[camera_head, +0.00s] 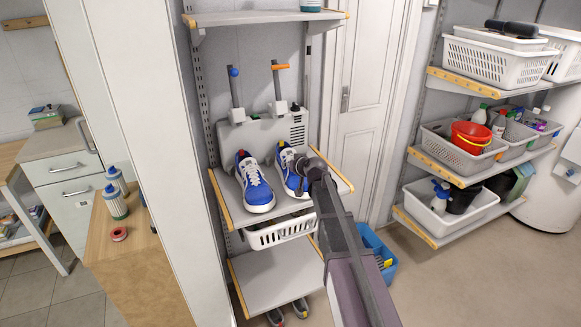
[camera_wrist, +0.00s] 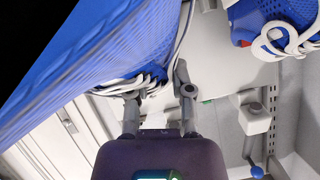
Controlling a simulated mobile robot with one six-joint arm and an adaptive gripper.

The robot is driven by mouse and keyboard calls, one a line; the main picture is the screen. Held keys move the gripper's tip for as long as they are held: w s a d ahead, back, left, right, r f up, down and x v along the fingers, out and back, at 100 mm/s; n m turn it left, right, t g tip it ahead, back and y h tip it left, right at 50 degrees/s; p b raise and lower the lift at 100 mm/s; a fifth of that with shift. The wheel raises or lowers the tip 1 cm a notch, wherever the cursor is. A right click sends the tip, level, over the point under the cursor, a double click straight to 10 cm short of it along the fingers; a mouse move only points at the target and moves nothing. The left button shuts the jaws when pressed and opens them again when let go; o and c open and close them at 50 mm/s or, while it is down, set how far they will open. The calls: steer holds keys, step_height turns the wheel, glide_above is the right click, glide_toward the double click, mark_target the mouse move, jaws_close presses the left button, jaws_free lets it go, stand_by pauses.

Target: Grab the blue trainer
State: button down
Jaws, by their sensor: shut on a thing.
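Two blue trainers with white soles and laces stand side by side on the middle shelf (camera_head: 226,198). My gripper (camera_head: 306,168) is at the right-hand trainer (camera_head: 289,172) and hides part of its right side. In the wrist view my gripper (camera_wrist: 157,88) is shut on this trainer's edge, and its blue upper (camera_wrist: 95,65) fills the upper left. The left-hand trainer (camera_head: 254,184) stands free, and part of it shows in the wrist view (camera_wrist: 270,14).
A white boot dryer (camera_head: 248,135) with two upright posts stands behind the trainers. A white basket (camera_head: 280,233) hangs below the shelf. A blue tub (camera_head: 374,250) stands on the floor at right. Shelves of baskets line the right wall.

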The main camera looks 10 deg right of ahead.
steer(key=shift+r+p, duration=1.45)
steer(key=shift+r, duration=0.1)
steer(key=s+r+p, duration=0.1)
steer(key=s, duration=1.5)
steer(key=shift+d+r+p, duration=0.3)
steer(key=shift+r, duration=0.05)
